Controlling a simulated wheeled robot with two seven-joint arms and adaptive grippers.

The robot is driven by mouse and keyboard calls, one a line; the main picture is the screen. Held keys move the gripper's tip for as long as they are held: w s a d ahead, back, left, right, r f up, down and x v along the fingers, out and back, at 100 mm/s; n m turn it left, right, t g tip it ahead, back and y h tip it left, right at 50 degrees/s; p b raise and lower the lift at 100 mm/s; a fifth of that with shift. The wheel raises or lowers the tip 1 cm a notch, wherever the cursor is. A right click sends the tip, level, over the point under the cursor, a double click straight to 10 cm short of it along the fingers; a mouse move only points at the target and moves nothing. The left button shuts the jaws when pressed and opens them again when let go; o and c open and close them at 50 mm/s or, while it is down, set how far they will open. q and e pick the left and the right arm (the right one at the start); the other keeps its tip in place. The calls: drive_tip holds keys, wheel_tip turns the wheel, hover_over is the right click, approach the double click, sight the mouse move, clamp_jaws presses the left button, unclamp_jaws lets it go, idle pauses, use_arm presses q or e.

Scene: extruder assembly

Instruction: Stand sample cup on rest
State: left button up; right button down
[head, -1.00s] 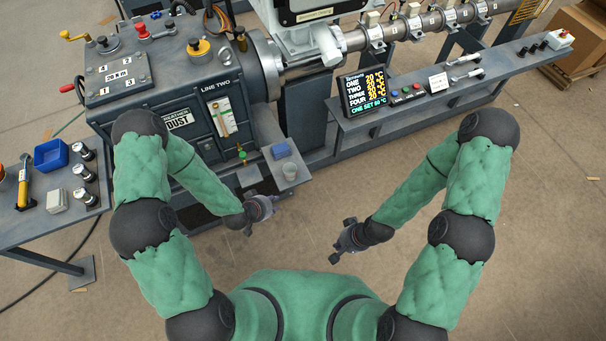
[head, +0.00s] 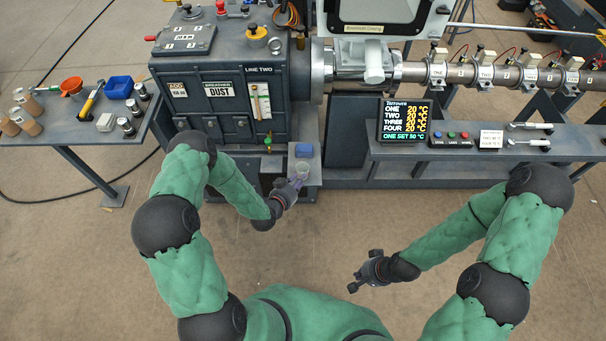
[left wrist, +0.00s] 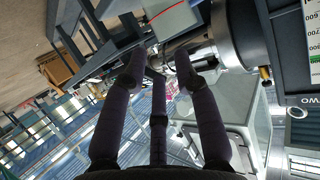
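A small clear cup (head: 302,167), probably the sample cup, stands on the small grey shelf (head: 312,180) at the front of the machine, just in front of a blue block (head: 304,150). My left gripper (head: 292,185) is at the shelf's front left edge, close to the cup; whether it touches is too small to tell. In the left wrist view the fingers (left wrist: 160,62) are spread apart with no cup clearly between them. My right gripper (head: 360,274) is open and empty over the floor. I cannot tell which thing is the rest.
The machine body (head: 225,105) rises behind the shelf. To the right is a long ledge (head: 470,150) with a temperature display (head: 405,121). A side table (head: 85,125) at left holds jars, a blue bin (head: 118,86) and tools. The floor before me is clear.

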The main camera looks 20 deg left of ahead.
sight(308, 170)
use_arm(q)
drive_tip(key=shift+b+x, duration=0.85)
drive_tip(key=shift+x, duration=2.35)
drive_tip(key=shift+r, duration=0.15)
drive_tip(key=shift+c, duration=0.3)
clamp_jaws()
